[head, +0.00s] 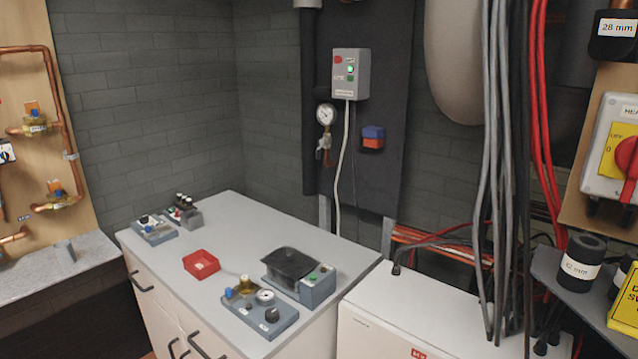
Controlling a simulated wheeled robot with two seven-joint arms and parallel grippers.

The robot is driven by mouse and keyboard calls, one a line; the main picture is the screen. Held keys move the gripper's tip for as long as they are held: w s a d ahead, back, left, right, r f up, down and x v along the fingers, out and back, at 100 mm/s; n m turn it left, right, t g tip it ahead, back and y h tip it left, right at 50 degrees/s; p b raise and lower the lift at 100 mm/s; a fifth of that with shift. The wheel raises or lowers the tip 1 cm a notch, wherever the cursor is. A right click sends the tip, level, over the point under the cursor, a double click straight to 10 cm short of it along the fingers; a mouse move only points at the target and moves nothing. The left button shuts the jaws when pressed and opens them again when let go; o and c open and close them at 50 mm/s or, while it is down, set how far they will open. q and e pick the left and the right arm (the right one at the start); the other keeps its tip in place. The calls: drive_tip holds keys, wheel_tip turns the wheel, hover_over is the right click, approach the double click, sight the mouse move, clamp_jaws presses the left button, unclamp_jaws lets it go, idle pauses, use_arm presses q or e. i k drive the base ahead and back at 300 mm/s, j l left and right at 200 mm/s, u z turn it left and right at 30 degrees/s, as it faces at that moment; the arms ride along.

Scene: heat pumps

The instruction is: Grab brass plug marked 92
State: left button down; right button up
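No marking 92 is legible anywhere in view, so I cannot tell which part is the named plug. A small brass-coloured piece (246,285) stands upright on a grey-blue fixture (282,320) near the front of the white cabinet top. A round gauge and a dark knob sit beside it on the same fixture. Brass-coloured fittings also show on the pipe board at the left, an upper one (36,126) and a lower one (57,196). Neither of my grippers is in view.
The white cabinet top (225,222) also bears a red tray (201,264), a grey box with a black tray (290,264) and two small fixtures at the back left (153,229). Its middle is clear. Cables (500,150) hang at the right above a white unit (385,325).

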sight(246, 286)
drive_tip(key=i+l, duration=0.1)
drive_tip(key=i, duration=0.35)
drive_tip(key=i+l+u, duration=0.1)
drive_tip(key=i, duration=0.4)
